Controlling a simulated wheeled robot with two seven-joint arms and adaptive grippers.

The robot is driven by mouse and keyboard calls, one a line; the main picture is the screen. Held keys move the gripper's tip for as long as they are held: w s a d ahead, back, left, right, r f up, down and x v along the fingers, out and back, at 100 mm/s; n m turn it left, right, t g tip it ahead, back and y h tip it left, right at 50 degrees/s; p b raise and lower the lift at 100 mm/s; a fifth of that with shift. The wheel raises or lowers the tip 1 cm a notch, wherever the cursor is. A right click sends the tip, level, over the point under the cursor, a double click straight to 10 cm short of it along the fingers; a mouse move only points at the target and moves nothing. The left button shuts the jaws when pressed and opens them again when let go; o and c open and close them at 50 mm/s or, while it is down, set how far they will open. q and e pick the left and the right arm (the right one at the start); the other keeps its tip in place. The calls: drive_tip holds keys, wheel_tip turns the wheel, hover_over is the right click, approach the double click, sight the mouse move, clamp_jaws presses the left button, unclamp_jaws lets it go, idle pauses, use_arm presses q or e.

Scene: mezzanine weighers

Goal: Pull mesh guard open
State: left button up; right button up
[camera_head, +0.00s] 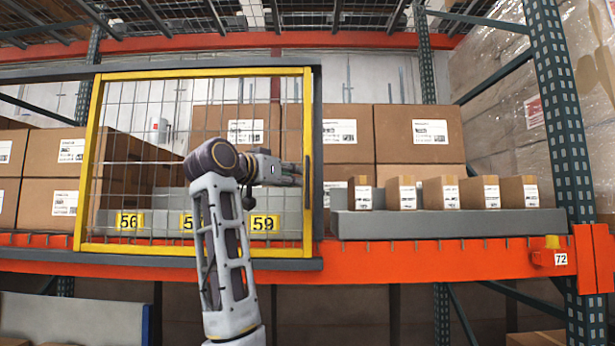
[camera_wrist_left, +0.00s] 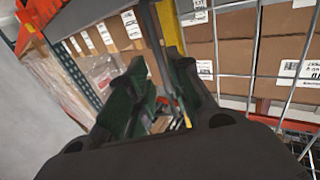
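The mesh guard is a yellow-framed wire panel (camera_head: 190,250) in front of the left part of the shelf. It sits between dark rails, with its right edge against a dark post (camera_head: 317,150). A slim dark upright handle (camera_head: 307,172) shows on its right yellow upright. My left gripper (camera_head: 295,173) is at this edge, pointing right, level with the handle. In the left wrist view its two dark green fingers (camera_wrist_left: 162,98) stand apart, with a dark bar (camera_wrist_left: 155,45) running into the gap between them. Contact cannot be told. My right gripper is not in view.
Brown cartons (camera_head: 418,135) stand behind and beside the guard. Several small boxes (camera_head: 440,192) sit in a grey tray (camera_head: 450,224) on the right. The orange beam (camera_head: 430,261) runs below. A dark blue rack post (camera_head: 560,130) and wrapped pallets (camera_head: 500,110) stand far right.

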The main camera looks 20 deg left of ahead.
sight(306, 179)
use_arm(q)
drive_tip(key=shift+p+x, duration=1.35)
drive_tip(key=shift+x, duration=2.5)
clamp_jaws()
